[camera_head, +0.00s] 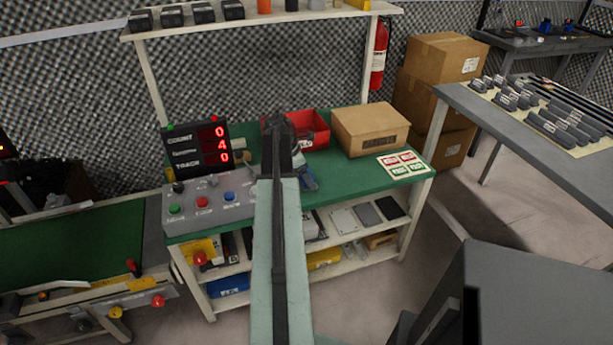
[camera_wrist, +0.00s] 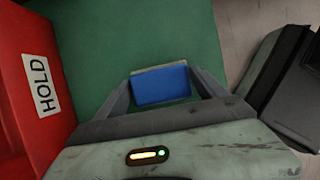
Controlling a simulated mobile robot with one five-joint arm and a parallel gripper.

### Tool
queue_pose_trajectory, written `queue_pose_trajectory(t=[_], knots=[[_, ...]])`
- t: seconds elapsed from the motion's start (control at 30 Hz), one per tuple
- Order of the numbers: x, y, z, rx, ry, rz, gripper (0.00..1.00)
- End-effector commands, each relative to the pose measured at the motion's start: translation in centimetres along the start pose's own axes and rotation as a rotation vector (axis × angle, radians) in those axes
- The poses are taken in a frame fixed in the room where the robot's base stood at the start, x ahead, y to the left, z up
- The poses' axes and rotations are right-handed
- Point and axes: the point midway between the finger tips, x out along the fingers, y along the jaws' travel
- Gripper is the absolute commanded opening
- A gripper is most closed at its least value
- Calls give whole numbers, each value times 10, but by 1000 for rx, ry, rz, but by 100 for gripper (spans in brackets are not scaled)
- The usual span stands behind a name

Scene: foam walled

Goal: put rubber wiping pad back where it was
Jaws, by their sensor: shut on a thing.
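The rubber wiping pad (camera_wrist: 160,86) shows in the wrist view as a blue block with a pale strip along its far edge. My gripper (camera_wrist: 164,78) is shut on it, one finger at each side. Below it is the green bench top (camera_wrist: 115,30); I cannot tell whether the pad touches it. In the head view, my arm covers part of the green workbench (camera_head: 350,188), and the gripper end is mostly hidden behind the arm, near the red bin.
The red bin (camera_head: 318,128), labelled HOLD in the wrist view (camera_wrist: 25,60), is close to the gripper. A cardboard box (camera_head: 370,130) and label cards (camera_head: 403,165) sit to the right. A counter display (camera_head: 197,147) and button panel (camera_head: 205,204) stand to the left.

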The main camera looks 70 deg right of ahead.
Motion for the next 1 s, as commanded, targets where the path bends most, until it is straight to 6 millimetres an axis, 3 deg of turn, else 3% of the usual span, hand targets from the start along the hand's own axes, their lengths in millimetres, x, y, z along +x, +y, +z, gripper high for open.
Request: queue_pose_trajectory(t=[0.03,0.1,0.47,0.67,1.0], knots=[[1,0,0,0,0,0,87],[1,0,0,0,0,0,100],[-8,0,3,0,0,0,100],[-42,0,5,0,0,1,100],[-117,-1,5,0,0,-1,100]])
